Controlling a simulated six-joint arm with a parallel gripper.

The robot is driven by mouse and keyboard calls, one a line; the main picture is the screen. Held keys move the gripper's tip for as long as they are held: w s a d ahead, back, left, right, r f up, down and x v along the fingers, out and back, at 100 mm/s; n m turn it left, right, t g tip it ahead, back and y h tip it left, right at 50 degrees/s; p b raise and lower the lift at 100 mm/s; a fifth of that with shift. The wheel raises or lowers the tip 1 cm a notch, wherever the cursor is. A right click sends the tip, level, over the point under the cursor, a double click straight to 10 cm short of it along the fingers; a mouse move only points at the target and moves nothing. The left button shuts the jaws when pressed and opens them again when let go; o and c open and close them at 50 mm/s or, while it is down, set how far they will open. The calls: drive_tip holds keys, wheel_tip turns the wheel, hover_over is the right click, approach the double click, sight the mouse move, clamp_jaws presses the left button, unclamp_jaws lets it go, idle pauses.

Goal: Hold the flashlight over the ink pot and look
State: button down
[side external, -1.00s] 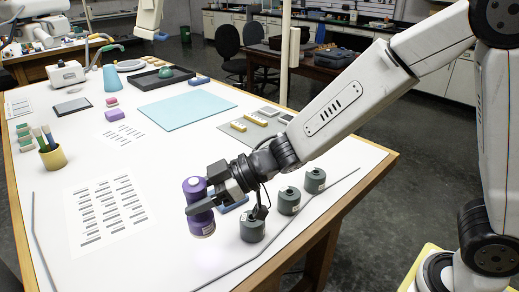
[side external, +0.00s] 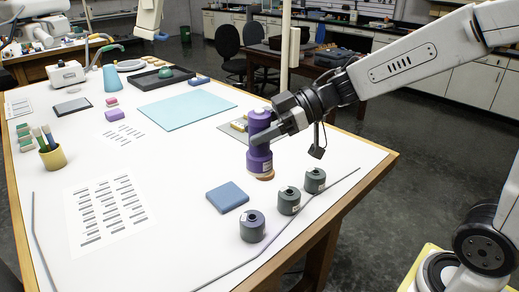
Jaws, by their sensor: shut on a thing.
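The purple flashlight (side external: 260,160) is upright in my gripper (side external: 263,136), with its tan end down. My gripper is shut around its upper body. Three small dark pots stand in a slanting row at the right front of the table: a near pot (side external: 252,227), a middle pot (side external: 289,201) and a far pot (side external: 315,180). The near one looks slightly more purple-grey than the other two. Which of them is the ink pot I cannot tell. The flashlight appears behind and left of the far pot, not over any pot. Its height above the table is unclear.
A flat blue block (side external: 227,196) lies left of the pots. A thin grey rod (side external: 278,243) runs along the table's front right edge. The white table (side external: 185,170) is clear in the middle.

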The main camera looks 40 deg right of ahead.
sight(261, 148)
drive_tip(key=shift+s+d+r, duration=0.1)
drive_tip(key=shift+d, duration=0.1)
drive_tip(key=shift+f, duration=2)
drive_tip(key=shift+a, duration=0.1)
idle(0.7)
